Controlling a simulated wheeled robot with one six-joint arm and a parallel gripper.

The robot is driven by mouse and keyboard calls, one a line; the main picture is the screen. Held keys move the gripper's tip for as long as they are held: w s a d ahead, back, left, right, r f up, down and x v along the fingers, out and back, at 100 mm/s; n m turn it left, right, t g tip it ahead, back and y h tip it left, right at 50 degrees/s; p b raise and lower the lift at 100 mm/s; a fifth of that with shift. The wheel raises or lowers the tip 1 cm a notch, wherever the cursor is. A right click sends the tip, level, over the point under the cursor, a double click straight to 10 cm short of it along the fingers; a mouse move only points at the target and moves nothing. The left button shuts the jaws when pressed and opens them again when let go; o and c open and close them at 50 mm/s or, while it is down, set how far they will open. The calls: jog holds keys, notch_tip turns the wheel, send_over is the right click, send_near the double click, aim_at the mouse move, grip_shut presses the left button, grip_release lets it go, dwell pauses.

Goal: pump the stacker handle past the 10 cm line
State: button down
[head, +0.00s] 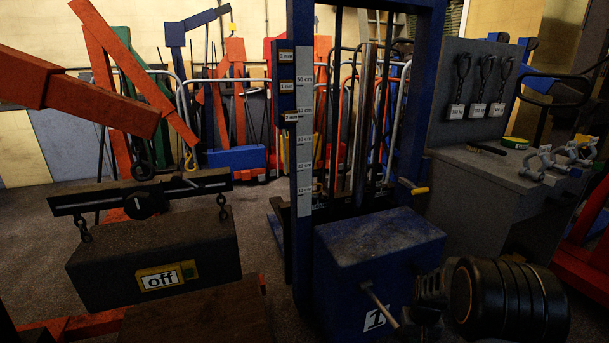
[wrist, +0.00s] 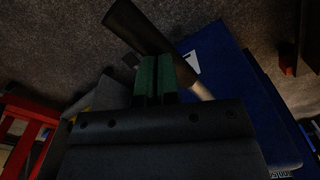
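The blue stacker stands at centre in the head view, with a tall mast (head: 301,240) and a blue pump box (head: 380,245) at its foot. A white scale (head: 306,150) runs up the mast's left post, its 10 cm mark near the bottom. The stacker handle (head: 381,306) sticks out of the box front as a metal rod. In the wrist view its black grip (wrist: 138,27) crosses just beyond my fingertips. My gripper (wrist: 156,78) has its green-padded fingers almost together, a thin dark line between them. The grip looks wider than that line and not between the pads.
A dark block marked "off" (head: 190,272) hangs from a beam at left. A grey workbench (head: 470,195) with shackles (head: 555,160) stands at right. A small yellow-tipped lever (head: 415,187) sits behind the box. Red frames stand at both sides, with tools along the back wall.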

notch_tip(320, 180, down, 3)
jog(key=shift+w+f+b, duration=0.1)
jog(key=shift+b, duration=0.8)
notch_tip(320, 180, up, 13)
jog(key=p, duration=1)
jog(key=shift+f, duration=0.1)
jog(key=s+a+r+t+p, duration=0.1)
jog(key=s+a+r+p, duration=0.2)
jog(key=r, duration=0.9)
jog(key=s+a+r+t+p, duration=0.1)
jog(key=s+a+r+p, duration=0.2)
jog(key=s+r+p, duration=0.5)
jog(key=s+a+r+n+t+p, duration=0.1)
jog(key=s+a+r+p, duration=0.2)
jog(key=r+p, duration=0.6)
notch_tip(320, 180, up, 9)
jog(key=s, duration=0.2)
jog(key=shift+s+a+f+t, duration=0.2)
jog(key=shift+s+a+t, duration=0.05)
jog(key=shift+s+t, duration=0.05)
